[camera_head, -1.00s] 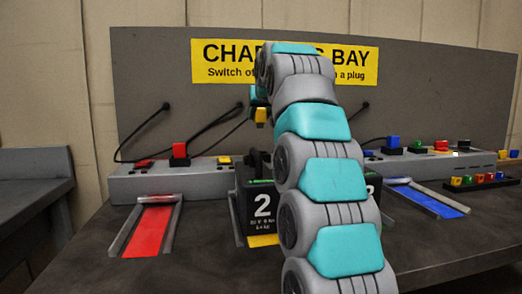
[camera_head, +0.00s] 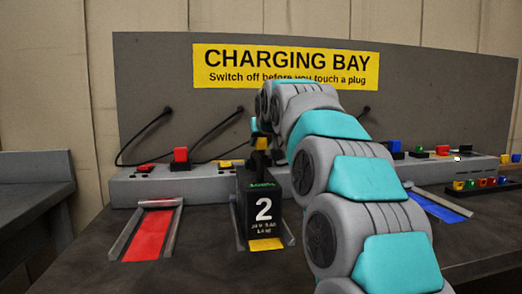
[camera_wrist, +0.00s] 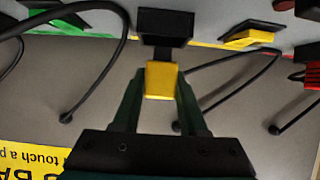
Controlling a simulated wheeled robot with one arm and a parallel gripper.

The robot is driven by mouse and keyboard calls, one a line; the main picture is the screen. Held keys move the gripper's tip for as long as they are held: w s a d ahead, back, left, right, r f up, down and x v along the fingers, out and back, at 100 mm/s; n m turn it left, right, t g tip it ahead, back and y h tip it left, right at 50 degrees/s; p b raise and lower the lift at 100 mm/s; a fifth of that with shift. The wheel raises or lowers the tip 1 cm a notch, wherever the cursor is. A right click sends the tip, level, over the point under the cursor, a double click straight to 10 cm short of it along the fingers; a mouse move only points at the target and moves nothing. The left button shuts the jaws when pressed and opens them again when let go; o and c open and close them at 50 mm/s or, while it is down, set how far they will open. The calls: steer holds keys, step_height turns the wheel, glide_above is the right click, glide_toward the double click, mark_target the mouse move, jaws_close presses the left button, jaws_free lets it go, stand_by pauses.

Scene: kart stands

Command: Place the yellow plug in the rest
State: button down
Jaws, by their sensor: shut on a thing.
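My gripper (camera_wrist: 161,88) is shut on the yellow plug (camera_wrist: 161,80), which sits between its fingertips. In the head view the plug (camera_head: 262,143) shows small, just above and behind the black unit marked 2 (camera_head: 263,211). In the wrist view a dark stem runs from the plug to a black block (camera_wrist: 165,22) at the grey power strip, in line with the gripper. I cannot tell whether this block is the rest, or how far the plug is seated in it.
The power strip (camera_head: 150,188) carries a red plug (camera_head: 180,155), a blue plug (camera_head: 394,146) and a yellow switch (camera_wrist: 250,36). Black cables (camera_wrist: 100,70) hang close on both sides. A rack of small coloured pieces (camera_head: 487,182) stands at right. Red (camera_head: 148,234) and blue lanes lie in front.

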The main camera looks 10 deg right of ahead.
mark_target(261, 152)
steer(key=shift+f, duration=1.2)
steer(key=shift+f, duration=0.1)
steer(key=shift+f, duration=0.3)
steer(key=shift+c, duration=2.2)
jaws_free()
steer(key=shift+f, duration=0.1)
steer(key=shift+r, duration=0.3)
steer(key=shift+s+r, duration=0.15)
steer(key=shift+s, duration=0.05)
steer(key=v, duration=1.1)
steer(key=shift+s+r+b, duration=0.25)
steer(key=shift+r+b, duration=0.1)
steer(key=shift+b, duration=0.1)
